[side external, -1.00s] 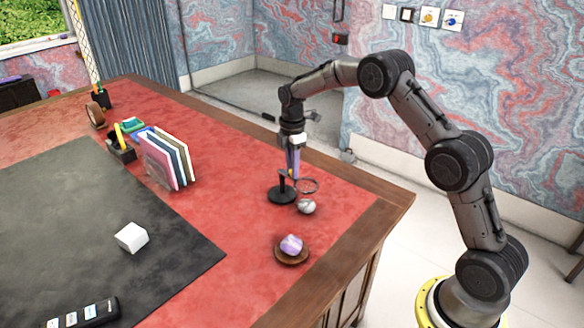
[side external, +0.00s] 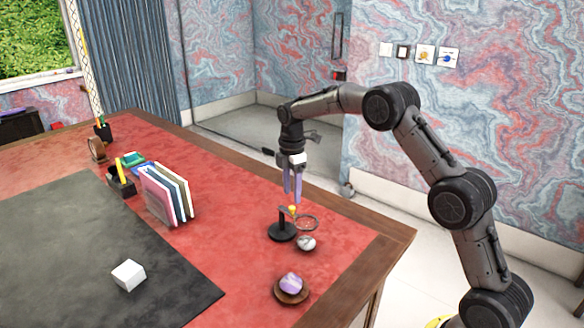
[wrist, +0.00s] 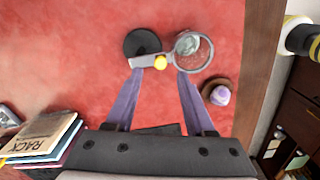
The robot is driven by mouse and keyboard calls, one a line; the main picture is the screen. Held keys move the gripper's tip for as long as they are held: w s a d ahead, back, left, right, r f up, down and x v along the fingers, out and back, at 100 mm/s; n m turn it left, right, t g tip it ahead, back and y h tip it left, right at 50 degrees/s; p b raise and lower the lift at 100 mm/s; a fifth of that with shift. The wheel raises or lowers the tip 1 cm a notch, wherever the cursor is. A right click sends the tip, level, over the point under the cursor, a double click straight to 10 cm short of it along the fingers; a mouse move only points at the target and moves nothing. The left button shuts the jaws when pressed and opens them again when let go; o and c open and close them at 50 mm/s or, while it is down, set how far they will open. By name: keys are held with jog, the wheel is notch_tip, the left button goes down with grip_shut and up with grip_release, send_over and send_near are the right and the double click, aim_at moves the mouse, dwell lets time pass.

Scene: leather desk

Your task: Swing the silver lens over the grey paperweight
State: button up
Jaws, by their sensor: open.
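The silver lens (side external: 308,222) is a round ring on an arm with a yellow knob (side external: 292,210), carried by a black stand (side external: 281,232). The grey paperweight (side external: 306,244) is a rounded marbled stone on the red leather, just below the ring in the side view. In the wrist view the lens ring (wrist: 211,52) overlaps the paperweight (wrist: 187,43), which shows mostly through its upper left part. My gripper (side external: 292,200) is open and empty, pointing down just above the knob. In the wrist view its purple fingers (wrist: 159,74) are spread either side of the knob.
A purple stone (side external: 290,282) sits on a round wooden dish (side external: 304,297) near the desk's right edge. A rack of folders (side external: 167,193) stands to the left. A white block (side external: 129,275) lies on the dark mat (side external: 60,240). Red leather between rack and stand is clear.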

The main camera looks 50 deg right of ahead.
notch_tip(320, 180, up, 9)
dwell(0.3)
notch_tip(320, 180, up, 4)
send_over(292, 207)
jog(key=a, duration=0.1)
jog(key=s+a+r+t, duration=0.2)
jog(key=s+a+r, duration=0.15)
jog(key=r, duration=0.35)
jog(key=s+a+r+m+t, duration=0.1)
jog(key=s+a+r, duration=0.15)
jog(key=s, duration=0.45)
jog(key=s+a+r+t, duration=0.1)
jog(key=s+a+r, duration=0.1)
jog(key=s+r, duration=0.3)
jog(key=s+a+f+m+t, duration=0.1)
jog(key=s+f+m, duration=0.1)
jog(key=s, duration=0.5)
jog(key=s+a+f+m, duration=0.1)
jog(key=s+f+m, duration=0.2)
jog(key=s, duration=0.4)
jog(key=s+f+m, duration=0.7)
jog(key=f+m, duration=0.1)
jog(key=f, duration=0.1)
jog(key=shift+a+f+t, duration=0.3)
jog(key=shift+a+f, duration=0.05)
jog(key=shift+a, duration=0.1)
